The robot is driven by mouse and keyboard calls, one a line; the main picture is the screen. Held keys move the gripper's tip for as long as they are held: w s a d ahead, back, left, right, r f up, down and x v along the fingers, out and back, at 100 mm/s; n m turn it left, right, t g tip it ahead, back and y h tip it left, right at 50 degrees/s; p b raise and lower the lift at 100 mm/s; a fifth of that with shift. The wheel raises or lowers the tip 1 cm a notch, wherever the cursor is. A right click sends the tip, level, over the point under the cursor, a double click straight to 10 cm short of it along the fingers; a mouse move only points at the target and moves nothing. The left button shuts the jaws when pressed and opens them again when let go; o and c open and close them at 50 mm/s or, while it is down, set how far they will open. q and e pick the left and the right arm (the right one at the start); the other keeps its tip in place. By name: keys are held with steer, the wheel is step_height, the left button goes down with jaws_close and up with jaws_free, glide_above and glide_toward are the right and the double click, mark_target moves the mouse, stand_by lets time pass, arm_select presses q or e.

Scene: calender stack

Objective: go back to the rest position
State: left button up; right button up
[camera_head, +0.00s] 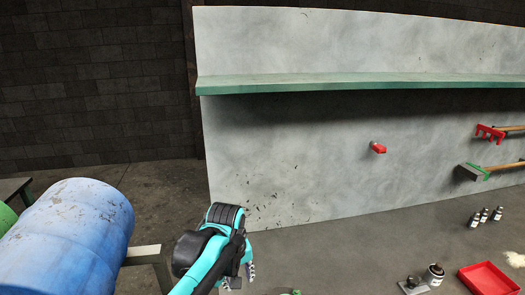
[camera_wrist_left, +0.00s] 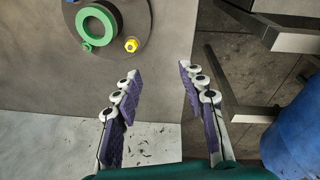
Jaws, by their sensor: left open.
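My left gripper (camera_head: 243,277) shows at the bottom centre of the head view, at the end of my turquoise arm and near the foot of the grey wall panel. In the left wrist view its two purple-padded fingers (camera_wrist_left: 159,74) are spread apart with nothing between them. The fingers are over a grey surface close to its edge. My right gripper is in neither view.
A green ring (camera_wrist_left: 96,27) on a dark round plate and a yellow bolt (camera_wrist_left: 131,45) are near the fingers. A blue barrel (camera_head: 70,240) stands left of my arm. A red tray (camera_head: 488,279) and small bottles (camera_head: 484,216) are at the right. The grey surface between is mostly clear.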

arm_select(q)
steer(key=s+a+f+m+t, duration=0.2)
steer(key=s+a, duration=0.3)
steer(key=s, duration=0.2)
steer(key=s+a+f+m+t, duration=0.1)
steer(key=s+a+m+t, duration=0.1)
steer(key=s+a, duration=0.4)
steer(key=shift+s+a+f+m+t+y+b, duration=0.15)
steer(key=shift+s+f+m+t+y+b, duration=0.25)
steer(key=shift+s, duration=0.35)
